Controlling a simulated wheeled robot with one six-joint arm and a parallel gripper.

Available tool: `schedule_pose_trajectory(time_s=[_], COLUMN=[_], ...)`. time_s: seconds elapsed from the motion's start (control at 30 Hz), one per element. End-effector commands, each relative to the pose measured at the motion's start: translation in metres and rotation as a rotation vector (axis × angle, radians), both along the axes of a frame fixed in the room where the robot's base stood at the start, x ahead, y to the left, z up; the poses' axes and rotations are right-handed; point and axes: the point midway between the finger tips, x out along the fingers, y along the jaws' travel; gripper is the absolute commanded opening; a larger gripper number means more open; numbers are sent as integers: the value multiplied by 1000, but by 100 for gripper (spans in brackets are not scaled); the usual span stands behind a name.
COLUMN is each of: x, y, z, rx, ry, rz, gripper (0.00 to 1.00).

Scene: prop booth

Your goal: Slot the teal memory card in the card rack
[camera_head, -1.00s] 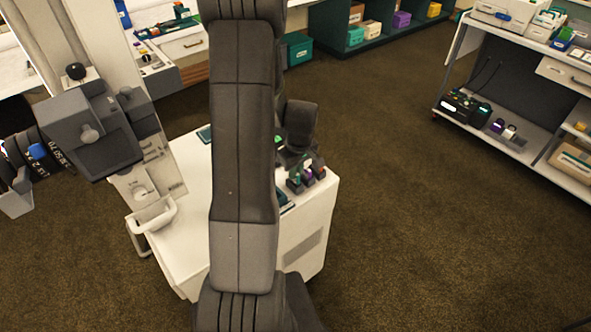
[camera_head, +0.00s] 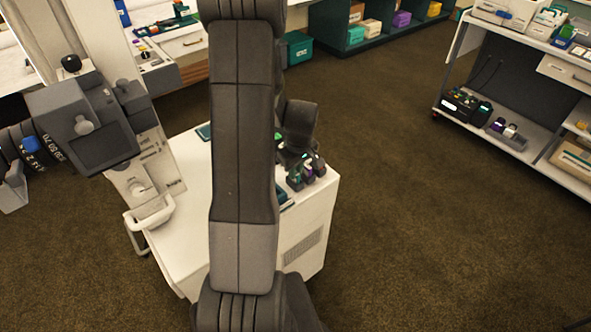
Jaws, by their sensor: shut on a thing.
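My gripper (camera_head: 298,157) is low over the right side of the white cabinet top, partly hidden by my own arm. Its fingers are small and dark here. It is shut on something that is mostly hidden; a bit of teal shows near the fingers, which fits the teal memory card. Just below and beside it stand several small dark blocks (camera_head: 295,182) with teal, purple and red marks. I cannot tell for sure whether they belong to the card rack. A flat teal piece (camera_head: 286,197) shows beside my arm on the cabinet top.
The white cabinet (camera_head: 306,240) stands mid-floor; my arm hides its middle. A large grey camera (camera_head: 85,125) on a white pedestal stands close at its left. A shelf cart (camera_head: 520,115) is at the right, a dark teal shelf (camera_head: 335,40) at the back. The carpet between is clear.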

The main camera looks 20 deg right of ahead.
Motion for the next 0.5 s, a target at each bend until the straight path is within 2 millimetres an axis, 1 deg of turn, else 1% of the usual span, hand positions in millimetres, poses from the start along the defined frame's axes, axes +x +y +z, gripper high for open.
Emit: schedule_pose_trajectory(time_s=[0.2,0.23,0.33,0.37,0.5], x=[0,0,0,0,0], y=[0,0,0,0,0], z=[1,1,1,1,0], rx=[0,0,0,0,0], ry=[0,0,0,0,0], rz=[0,0,0,0,0], gripper=[0,16,36,38,38])
